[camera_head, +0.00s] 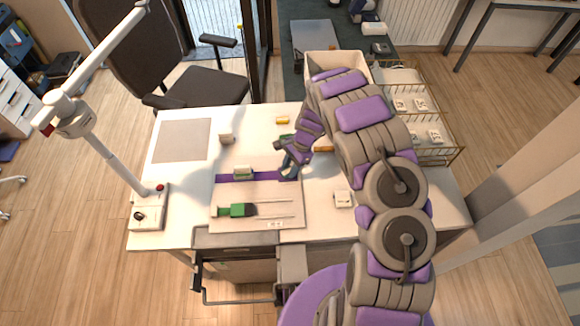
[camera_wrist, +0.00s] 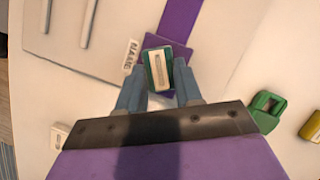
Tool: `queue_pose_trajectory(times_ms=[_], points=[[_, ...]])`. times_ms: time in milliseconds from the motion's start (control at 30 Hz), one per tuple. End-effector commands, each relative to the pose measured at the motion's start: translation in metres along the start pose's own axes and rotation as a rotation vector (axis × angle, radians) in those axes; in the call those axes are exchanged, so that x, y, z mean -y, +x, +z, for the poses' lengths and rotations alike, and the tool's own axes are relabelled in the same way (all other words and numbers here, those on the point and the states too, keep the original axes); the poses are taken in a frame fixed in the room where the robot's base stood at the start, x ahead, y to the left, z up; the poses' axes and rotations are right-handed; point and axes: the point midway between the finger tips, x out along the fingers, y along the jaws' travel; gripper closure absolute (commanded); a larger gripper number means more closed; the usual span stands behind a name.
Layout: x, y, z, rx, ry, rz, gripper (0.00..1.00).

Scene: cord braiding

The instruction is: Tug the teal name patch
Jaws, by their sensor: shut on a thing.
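The teal name patch (camera_wrist: 158,70) shows in the wrist view as a small block with a dark green-teal rim and a pale face. My gripper (camera_wrist: 160,92) is shut on it, with one blue-grey finger at each side. The patch is over the end of a purple strip (camera_wrist: 181,18); I cannot tell whether it touches the strip. In the head view, my gripper (camera_head: 289,173) is at the right end of the purple strip (camera_head: 265,176), and it hides the patch there.
A board (camera_head: 223,221) on the white table holds a green clip (camera_head: 237,210) and thin rods. A white block (camera_head: 343,199) lies right of the board. A lamp (camera_head: 118,160) stands at left.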

Motion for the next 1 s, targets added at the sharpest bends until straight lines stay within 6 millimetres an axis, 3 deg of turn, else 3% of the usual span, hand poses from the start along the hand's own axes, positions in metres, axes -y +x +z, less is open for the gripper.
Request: queue_pose_trajectory(times_ms=[133, 1000], points=[[0.0001, 0.0004, -0.0002, 0.0, 0.0, 0.0, 0.99], [0.0004, 0.0008, -0.0007, 0.0, 0.0, -0.002, 1.0]])
